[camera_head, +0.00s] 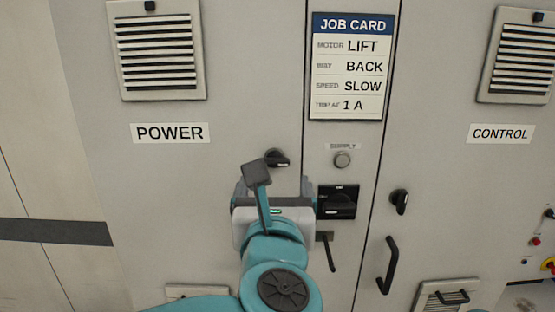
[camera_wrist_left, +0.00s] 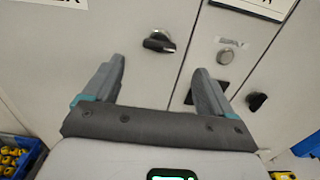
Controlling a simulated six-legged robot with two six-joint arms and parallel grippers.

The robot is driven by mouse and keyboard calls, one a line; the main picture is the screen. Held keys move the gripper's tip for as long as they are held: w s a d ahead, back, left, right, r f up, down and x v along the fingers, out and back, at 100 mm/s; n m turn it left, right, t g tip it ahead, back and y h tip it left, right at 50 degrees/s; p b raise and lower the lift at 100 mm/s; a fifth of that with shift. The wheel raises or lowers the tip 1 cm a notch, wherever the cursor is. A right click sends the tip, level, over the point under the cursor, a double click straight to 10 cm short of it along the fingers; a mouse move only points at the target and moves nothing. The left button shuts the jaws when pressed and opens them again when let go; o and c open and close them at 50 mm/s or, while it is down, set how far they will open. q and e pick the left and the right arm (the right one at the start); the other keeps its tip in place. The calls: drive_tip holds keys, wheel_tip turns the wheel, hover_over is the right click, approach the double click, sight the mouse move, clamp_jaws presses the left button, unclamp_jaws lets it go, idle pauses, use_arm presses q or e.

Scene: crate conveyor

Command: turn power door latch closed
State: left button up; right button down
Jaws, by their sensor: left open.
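The power door (camera_head: 170,190) is a grey cabinet door with a POWER label (camera_head: 169,133). Its latch (camera_head: 277,159) is a small black turn handle near the door's right edge, partly hidden behind my arm in the head view. In the left wrist view the latch (camera_wrist_left: 159,43) shows whole, its black grip lying roughly sideways on a round base. My left gripper (camera_head: 273,186) is open and empty, just below the latch in the head view. In the left wrist view the two fingers (camera_wrist_left: 160,70) point toward the door, with the latch beyond and between their tips, apart from them. My right gripper is out of view.
A narrow middle panel holds a JOB CARD (camera_head: 349,66), a round silver lock (camera_head: 342,160), a black switch (camera_head: 338,202) and a lever handle (camera_head: 328,252). The control door has its own latch (camera_head: 399,201) and a black pull handle (camera_head: 388,266). A blue bin (camera_wrist_left: 18,155) shows at lower left.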

sight(274, 165)
use_arm(q)
drive_tip(key=w+p, duration=0.2)
drive_tip(key=w, duration=0.5)
drive_tip(key=shift+w, duration=0.2)
drive_tip(key=shift+w+a, duration=0.1)
drive_tip(key=shift+w, duration=0.15)
